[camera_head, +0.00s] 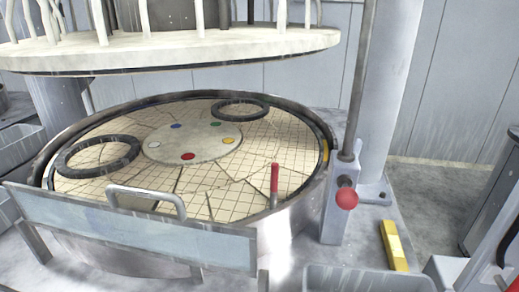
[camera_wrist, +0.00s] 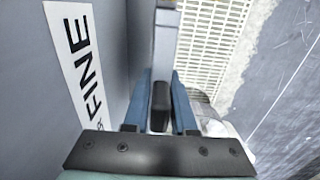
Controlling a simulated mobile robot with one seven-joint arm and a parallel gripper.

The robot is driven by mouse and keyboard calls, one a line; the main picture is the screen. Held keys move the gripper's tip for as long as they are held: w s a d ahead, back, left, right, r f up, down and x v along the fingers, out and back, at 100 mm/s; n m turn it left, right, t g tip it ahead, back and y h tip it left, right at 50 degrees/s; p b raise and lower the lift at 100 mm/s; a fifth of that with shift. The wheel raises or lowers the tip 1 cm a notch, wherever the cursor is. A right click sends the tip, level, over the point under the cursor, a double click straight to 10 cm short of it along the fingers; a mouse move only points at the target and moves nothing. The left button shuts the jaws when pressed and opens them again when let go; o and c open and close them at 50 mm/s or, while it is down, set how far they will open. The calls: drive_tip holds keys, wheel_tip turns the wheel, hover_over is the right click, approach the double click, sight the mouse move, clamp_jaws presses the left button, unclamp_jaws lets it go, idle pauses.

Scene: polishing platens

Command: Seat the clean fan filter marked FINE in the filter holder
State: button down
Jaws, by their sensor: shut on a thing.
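In the wrist view, my gripper (camera_wrist: 160,103) has its two blue fingers shut on a black tab (camera_wrist: 160,100). A grey part (camera_wrist: 165,48) extends beyond the tab; I cannot tell whether both belong to the fan filter. A white label reading FINE (camera_wrist: 78,60) is on a blue-grey surface close on the left; I cannot tell whether that surface is the filter or a housing. A cream grille (camera_wrist: 212,38) lies beyond the fingers at upper right. The filter holder cannot be made out for certain. The head view does not show my gripper or the filter.
The head view shows a round polishing platen (camera_head: 100,190) with dark rings and a raised upper plate (camera_head: 200,52). A clear guard (camera_head: 130,232) stands in front. Grey bins stand at the edges.

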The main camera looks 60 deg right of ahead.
drive_tip(key=shift+f+b, duration=1.95)
drive_tip(key=shift+f, duration=0.75)
drive_tip(key=c, duration=0.7)
unclamp_jaws()
drive_tip(key=shift+o, duration=0.2)
wheel_tip(320, 180, up, 13)
drive_tip(key=shift+p, duration=1.1)
